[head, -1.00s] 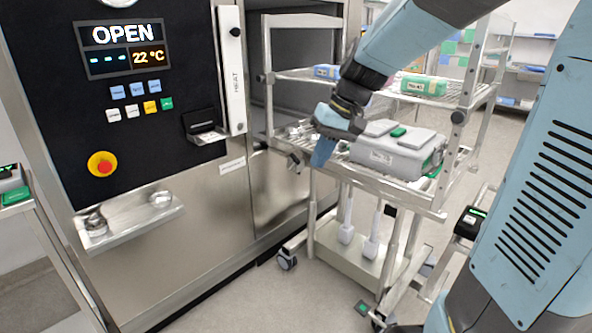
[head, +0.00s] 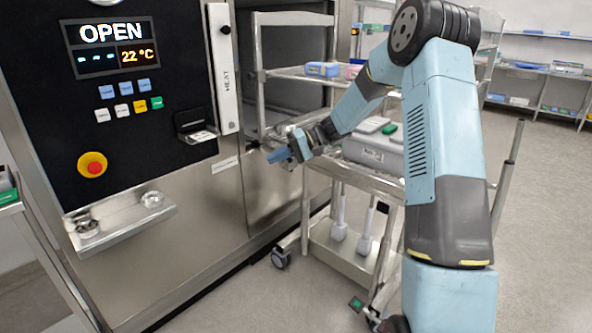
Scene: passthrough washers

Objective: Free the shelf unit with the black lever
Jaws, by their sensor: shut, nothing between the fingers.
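The metal shelf unit (head: 298,73) stands partly in the open washer chamber and partly on the trolley (head: 350,262). My gripper (head: 277,156) is shut and empty at the left end of its lower shelf, beside the washer's opening. The gripper points left and covers part of that corner. I cannot clearly make out the black lever; the gripper may hide it, and I cannot tell whether they touch. A grey case (head: 372,152) lies on the lower shelf, and my arm hides part of the unit's right side.
The washer panel (head: 130,110) reads OPEN and 22 °C. A small steel ledge (head: 120,222) juts out below it. A blue pack (head: 322,69) lies on the upper shelf. The trolley has a caster (head: 280,260) near the washer. Floor is clear at the right.

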